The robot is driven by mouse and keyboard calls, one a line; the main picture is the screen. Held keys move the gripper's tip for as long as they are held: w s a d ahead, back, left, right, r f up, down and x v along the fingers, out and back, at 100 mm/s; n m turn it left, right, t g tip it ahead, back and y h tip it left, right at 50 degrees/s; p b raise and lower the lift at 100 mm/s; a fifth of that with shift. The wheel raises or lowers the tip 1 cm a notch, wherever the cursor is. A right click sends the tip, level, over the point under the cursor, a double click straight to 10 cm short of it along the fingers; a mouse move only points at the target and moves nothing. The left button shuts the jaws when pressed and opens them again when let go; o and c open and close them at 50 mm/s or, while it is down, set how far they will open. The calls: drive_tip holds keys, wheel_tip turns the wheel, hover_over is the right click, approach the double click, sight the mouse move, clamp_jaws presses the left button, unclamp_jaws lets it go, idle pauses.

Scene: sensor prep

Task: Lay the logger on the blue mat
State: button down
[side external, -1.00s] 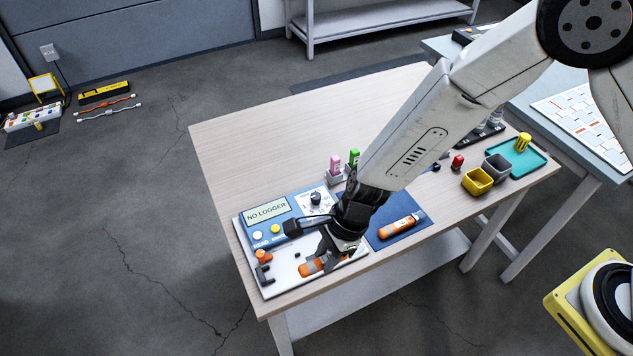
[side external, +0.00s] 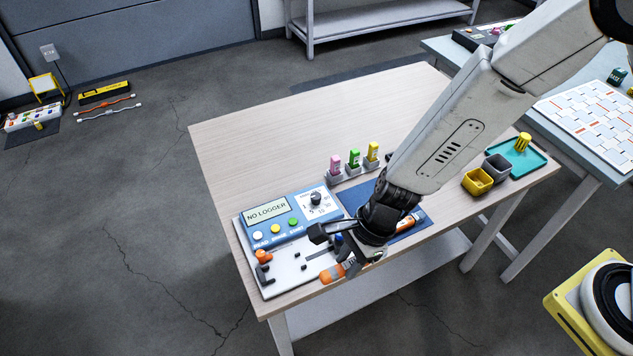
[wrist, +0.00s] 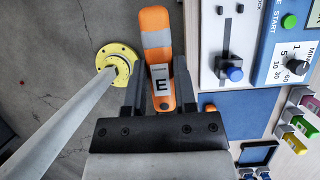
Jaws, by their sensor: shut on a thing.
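My gripper (side external: 352,264) is shut on an orange logger (side external: 331,272) with a grey band.
The station (side external: 268,228) reads "NO LOGGER" and has buttons, a dial and a blue-knobbed slider (wrist: 234,74). Pink, green and yellow items (side external: 354,158) stand in holders behind the mat. Yellow (side external: 477,182) and grey bins stand farther right. The table's back left is clear.

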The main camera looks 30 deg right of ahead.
drive_tip(key=shift+d, duration=0.1)
drive_tip(key=shift+w+d, duration=0.3)
drive_tip(key=shift+d, duration=0.25)
drive_tip(key=w+d, duration=0.2)
drive_tip(key=d, duration=1.7)
drive_tip(key=shift+d+f, duration=0.4)
drive_tip(key=shift+w, duration=0.2)
drive_tip(key=w+f, duration=0.2)
drive_tip(key=w, duration=0.2)
drive_tip(key=w+a+f, duration=0.1)
drive_tip(key=w+f, duration=0.2)
drive_tip(key=w, duration=0.1)
drive_tip(key=w+f, duration=0.3)
drive_tip(key=w, duration=0.1)
drive_tip(key=shift+w+a+f, duration=0.1)
drive_tip(key=shift+a, duration=0.25)
drive_tip(key=shift+w+f, duration=0.5)
drive_tip(key=shift+f, duration=0.05)
